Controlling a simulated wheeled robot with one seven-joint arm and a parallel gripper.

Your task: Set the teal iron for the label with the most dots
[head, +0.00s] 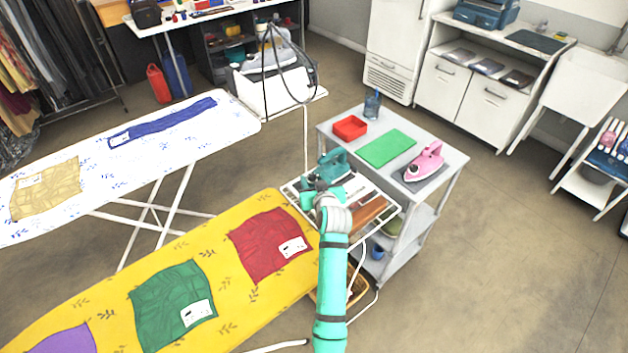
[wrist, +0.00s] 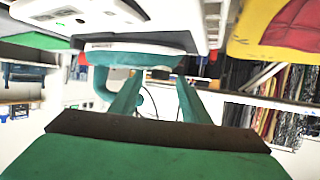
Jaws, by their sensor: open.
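The teal iron (head: 333,165) rests on the white rack at the end of the yellow ironing board. My gripper (head: 318,190) is at the iron, its jaws open. In the wrist view the iron (wrist: 125,57) appears close beyond my open fingers (wrist: 157,92), with its curved handle beside them; I cannot tell whether they touch. White labels lie on the red cloth (head: 262,240), green cloth (head: 165,297), blue cloth (head: 170,117) and tan cloth (head: 50,195). Their dots are too small to read. A purple cloth (head: 65,342) is cut off by the frame.
A grey cart (head: 445,160) beside the rack holds a pink iron (head: 425,162), green mat (head: 386,148) and red tray (head: 350,127). A white ironing board (head: 225,118) stands at left.

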